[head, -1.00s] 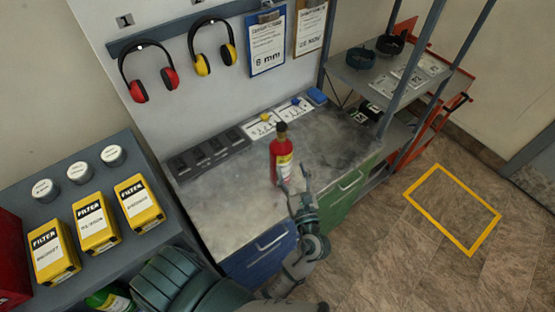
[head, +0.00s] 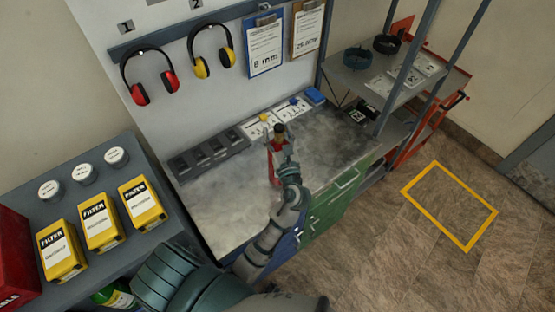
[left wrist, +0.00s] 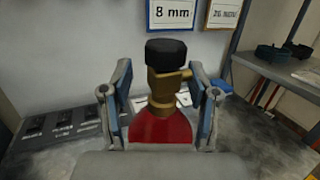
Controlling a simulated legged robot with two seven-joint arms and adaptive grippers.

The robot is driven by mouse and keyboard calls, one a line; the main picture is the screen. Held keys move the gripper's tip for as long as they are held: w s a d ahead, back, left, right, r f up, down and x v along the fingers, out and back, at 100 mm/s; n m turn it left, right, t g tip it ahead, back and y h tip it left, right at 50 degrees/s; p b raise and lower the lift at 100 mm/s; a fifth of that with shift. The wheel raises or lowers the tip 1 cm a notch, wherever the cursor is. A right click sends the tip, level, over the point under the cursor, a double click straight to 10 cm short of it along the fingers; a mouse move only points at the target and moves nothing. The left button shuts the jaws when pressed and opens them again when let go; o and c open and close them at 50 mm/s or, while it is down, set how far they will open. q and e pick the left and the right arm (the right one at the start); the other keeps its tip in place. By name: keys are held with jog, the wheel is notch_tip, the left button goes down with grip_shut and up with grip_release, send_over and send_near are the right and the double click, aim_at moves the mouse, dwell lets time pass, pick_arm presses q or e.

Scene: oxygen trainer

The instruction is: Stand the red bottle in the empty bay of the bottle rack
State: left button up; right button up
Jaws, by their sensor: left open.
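The red bottle (head: 274,147) stands upright on the grey workbench (head: 225,205). It has a black cap and a brass-coloured neck. In the left wrist view the bottle (left wrist: 163,132) is centred between the fingers. My left gripper (left wrist: 163,105) is open, one finger on each side of the neck, with gaps showing. In the head view my left gripper (head: 281,162) hides much of the bottle. A green bottle (head: 112,296) shows partly at the lower left, under the filter shelf. I cannot make out the rack's empty bay. My right gripper is not in view.
A dark slotted tray (head: 208,157) lies along the back left of the bench. White cards (head: 262,128) lie behind the bottle. Yellow filter boxes (head: 100,222) stand on the left shelf. An open-shelved metal stand (head: 380,85) stands at the right.

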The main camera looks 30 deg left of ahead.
pick_arm(q)
jog(key=shift+d, duration=0.3)
jog(key=c, duration=0.3)
jog(key=shift+d+r, duration=0.1)
jog(key=shift+d, duration=0.1)
grip_shut()
jog(key=shift+a, duration=0.3)
jog(key=shift+r, duration=0.1)
